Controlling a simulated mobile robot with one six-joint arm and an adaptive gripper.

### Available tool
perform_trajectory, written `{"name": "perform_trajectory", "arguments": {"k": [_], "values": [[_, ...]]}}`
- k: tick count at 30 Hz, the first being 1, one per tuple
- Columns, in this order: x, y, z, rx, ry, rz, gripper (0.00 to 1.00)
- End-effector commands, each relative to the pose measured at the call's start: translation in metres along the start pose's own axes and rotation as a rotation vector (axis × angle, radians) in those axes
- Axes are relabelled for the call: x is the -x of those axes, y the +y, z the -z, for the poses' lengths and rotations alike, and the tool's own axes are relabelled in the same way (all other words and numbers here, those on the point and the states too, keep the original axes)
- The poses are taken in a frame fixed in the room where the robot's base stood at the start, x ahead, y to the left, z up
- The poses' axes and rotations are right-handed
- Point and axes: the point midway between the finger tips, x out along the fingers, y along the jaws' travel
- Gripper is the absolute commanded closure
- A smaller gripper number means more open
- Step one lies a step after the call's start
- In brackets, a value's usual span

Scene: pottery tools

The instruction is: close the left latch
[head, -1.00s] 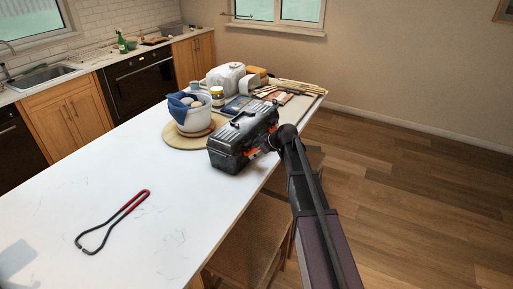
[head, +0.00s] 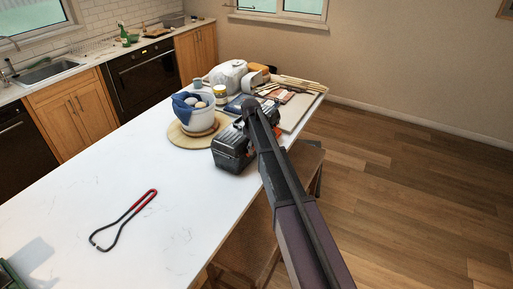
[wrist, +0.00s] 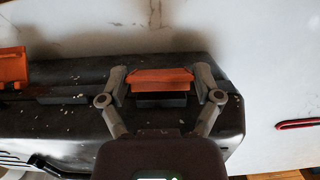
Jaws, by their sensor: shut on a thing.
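The dark grey toolbox (head: 230,152) stands on the white counter, its far part hidden behind my arm in the head view. In the wrist view its dark body (wrist: 60,122) spans the picture, with two orange latches along one edge. My gripper (wrist: 160,77) has one finger on each side of the latch nearer the red-handled tool, the left latch (wrist: 160,78), and is shut on it. A dark slot shows just below this latch. The other orange latch (wrist: 14,68) is at the left picture edge. I cannot tell how far the held latch is turned. My arm hides the fingers in the head view.
A white bowl (head: 196,118) with a blue cloth stands on a round wooden board (head: 180,138) close beside the toolbox. Pottery things and a tray (head: 298,112) lie behind. The red-handled wire tool (head: 140,203) lies in front; the counter (head: 75,205) around it is clear.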

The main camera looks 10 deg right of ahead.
Motion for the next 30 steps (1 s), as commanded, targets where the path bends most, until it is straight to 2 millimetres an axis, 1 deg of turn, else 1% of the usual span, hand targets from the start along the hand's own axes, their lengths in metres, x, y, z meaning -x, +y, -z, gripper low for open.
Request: {"name": "perform_trajectory", "arguments": {"k": [1,6,12,18,29,30], "values": [[0.0007,0.0019,0.0042,0.001,-0.043,0.0,0.65],[0.0023,0.0015,0.0074,0.001,-0.17,0.0,0.65],[0.0041,0.0003,0.0095,0.0,-0.269,0.001,0.65],[0.0057,-0.0003,0.0097,-0.001,-0.311,0.001,0.65],[0.0062,-0.0006,0.0095,-0.001,-0.315,0.001,0.65],[0.0062,-0.0006,0.0095,-0.001,-0.315,0.001,0.15]]}}
